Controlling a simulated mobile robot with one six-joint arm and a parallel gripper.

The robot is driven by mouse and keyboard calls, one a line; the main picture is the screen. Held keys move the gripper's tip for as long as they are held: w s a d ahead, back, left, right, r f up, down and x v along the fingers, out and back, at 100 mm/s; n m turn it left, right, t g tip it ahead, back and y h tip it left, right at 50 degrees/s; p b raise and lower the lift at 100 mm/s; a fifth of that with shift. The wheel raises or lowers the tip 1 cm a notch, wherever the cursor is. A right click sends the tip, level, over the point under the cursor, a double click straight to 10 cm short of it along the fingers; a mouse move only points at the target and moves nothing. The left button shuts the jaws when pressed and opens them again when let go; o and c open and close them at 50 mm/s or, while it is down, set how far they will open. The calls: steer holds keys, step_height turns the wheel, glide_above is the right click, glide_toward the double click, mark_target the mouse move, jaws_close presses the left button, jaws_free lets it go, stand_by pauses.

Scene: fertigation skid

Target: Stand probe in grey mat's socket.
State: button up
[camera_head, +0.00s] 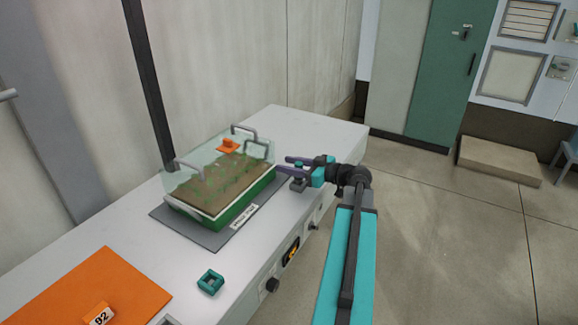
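My gripper (283,165) is over the right side of the bench, its two purple fingers pointing left and slightly apart. A small dark grey piece (298,185) with a teal bit above it shows at the fingers. I cannot tell whether it is the probe, whether the fingers hold it, or whether it touches the bench. The grey mat (213,242) lies under a green tray (232,213) of soil with a clear cover. I make out no socket on the mat for certain. A small teal square frame with a hollow middle (210,282) sits on the bench in front of the mat.
The white bench (270,122) runs along a wall. An orange mat (100,275) with a "92" tag lies at its near left. Knobs stick out of the bench front.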

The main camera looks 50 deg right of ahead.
steer(key=shift+r, duration=0.1)
stand_by(0.3)
steer(key=shift+r+p, duration=0.15)
steer(key=shift+p, duration=0.25)
steer(key=b+v, duration=0.1)
steer(key=v, duration=1.1)
steer(key=shift+b, duration=0.4)
